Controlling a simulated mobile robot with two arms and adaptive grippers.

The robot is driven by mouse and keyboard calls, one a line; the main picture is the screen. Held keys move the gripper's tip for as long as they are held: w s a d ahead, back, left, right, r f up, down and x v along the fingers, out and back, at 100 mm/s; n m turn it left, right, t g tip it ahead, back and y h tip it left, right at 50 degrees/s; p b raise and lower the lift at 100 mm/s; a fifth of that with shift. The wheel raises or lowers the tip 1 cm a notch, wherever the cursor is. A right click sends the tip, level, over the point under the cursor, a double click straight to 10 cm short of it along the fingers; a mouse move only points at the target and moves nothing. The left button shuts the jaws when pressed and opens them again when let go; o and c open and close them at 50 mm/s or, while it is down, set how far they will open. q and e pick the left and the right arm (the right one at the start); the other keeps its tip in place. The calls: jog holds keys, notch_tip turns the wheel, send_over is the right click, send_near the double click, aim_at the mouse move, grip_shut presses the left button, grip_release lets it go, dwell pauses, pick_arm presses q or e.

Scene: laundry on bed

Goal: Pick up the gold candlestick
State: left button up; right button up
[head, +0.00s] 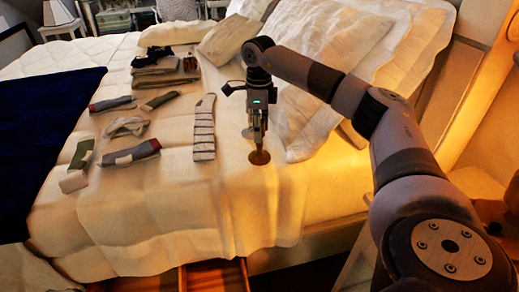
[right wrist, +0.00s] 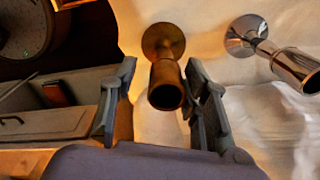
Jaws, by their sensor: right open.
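The gold candlestick (right wrist: 165,80) stands between the two spread fingers of my right gripper (right wrist: 162,75) in the right wrist view, nearer the right finger. In the head view, its round brown-gold base (head: 259,158) shows on the bed just below the fingertips of my right gripper (head: 258,135). The gripper points down, hides most of the candlestick's stem and is open. Whether a finger touches the candlestick, I cannot tell. My left gripper is not in view.
A silver candlestick (right wrist: 285,58) stands close by on the right in the right wrist view. A striped sock (head: 204,128) and several other socks lie left on the bed (head: 180,200). A pillow (head: 310,125) lies right of the gripper. An open drawer (head: 215,275) is below the bed edge.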

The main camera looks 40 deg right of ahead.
jog(key=f, duration=0.4)
jog(key=shift+w+d+f+b, duration=0.1)
jog(key=shift+d+f+b, duration=0.2)
jog(key=shift+f+b, duration=0.1)
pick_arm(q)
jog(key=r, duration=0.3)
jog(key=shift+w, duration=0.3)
pick_arm(e)
jog(key=shift+r, duration=0.1)
grip_shut()
